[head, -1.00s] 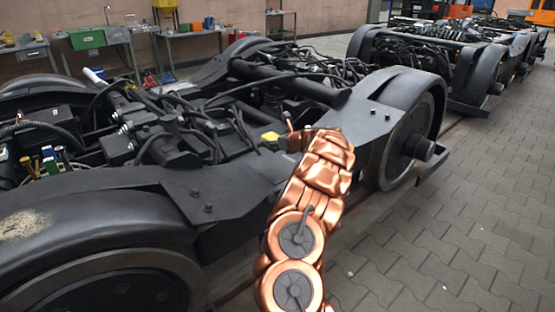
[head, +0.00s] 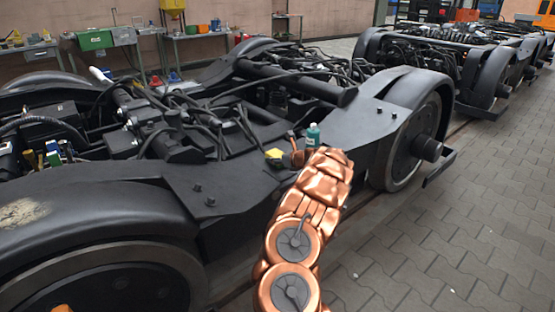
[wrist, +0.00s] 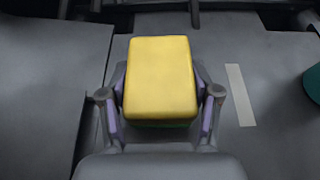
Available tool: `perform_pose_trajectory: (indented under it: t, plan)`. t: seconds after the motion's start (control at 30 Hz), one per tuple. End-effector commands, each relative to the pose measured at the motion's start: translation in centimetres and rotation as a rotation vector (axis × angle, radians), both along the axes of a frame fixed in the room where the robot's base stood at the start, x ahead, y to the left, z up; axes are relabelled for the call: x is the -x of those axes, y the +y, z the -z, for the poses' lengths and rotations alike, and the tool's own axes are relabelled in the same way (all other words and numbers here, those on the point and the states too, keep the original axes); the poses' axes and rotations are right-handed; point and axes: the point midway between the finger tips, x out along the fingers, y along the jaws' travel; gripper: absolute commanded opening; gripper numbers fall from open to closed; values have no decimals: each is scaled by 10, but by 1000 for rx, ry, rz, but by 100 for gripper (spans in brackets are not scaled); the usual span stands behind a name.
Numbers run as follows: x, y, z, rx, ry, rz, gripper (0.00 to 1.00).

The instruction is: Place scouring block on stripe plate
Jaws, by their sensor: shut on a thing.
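The scouring block, yellow on top with a green underside, is between the fingers of my gripper (wrist: 160,103) in the wrist view. My gripper is shut on the block (wrist: 160,75), with one finger at each side. In the head view the yellow block (head: 274,153) shows just left of my copper-coloured arm, over the near bogie's side. A dark grey surface with a pale straight stripe (wrist: 240,95), likely the stripe plate, lies right of the block in the wrist view. The block appears beside the stripe; whether it touches the surface I cannot tell.
A teal bottle (head: 313,135) stands just right of the block and also shows at the right edge of the wrist view (wrist: 313,84). Cables and dark machinery fill the bogie (head: 170,125). Paved floor (head: 450,230) lies open on the right.

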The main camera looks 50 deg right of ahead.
Motion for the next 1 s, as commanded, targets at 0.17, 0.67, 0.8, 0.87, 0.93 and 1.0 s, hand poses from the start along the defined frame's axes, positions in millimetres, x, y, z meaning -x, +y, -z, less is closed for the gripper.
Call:
perform_pose_trajectory:
  t: [0.17,0.67,0.8,0.87,0.93,1.0]
  plan:
    - [0,0,1,0,0,0,73]
    - [0,0,-1,0,0,0,90]
    - [7,0,-6,1,-2,2,90]
    - [11,0,-8,2,-2,1,90]
    - [18,1,-12,0,-2,2,90]
    - [26,3,-14,-2,-1,1,90]
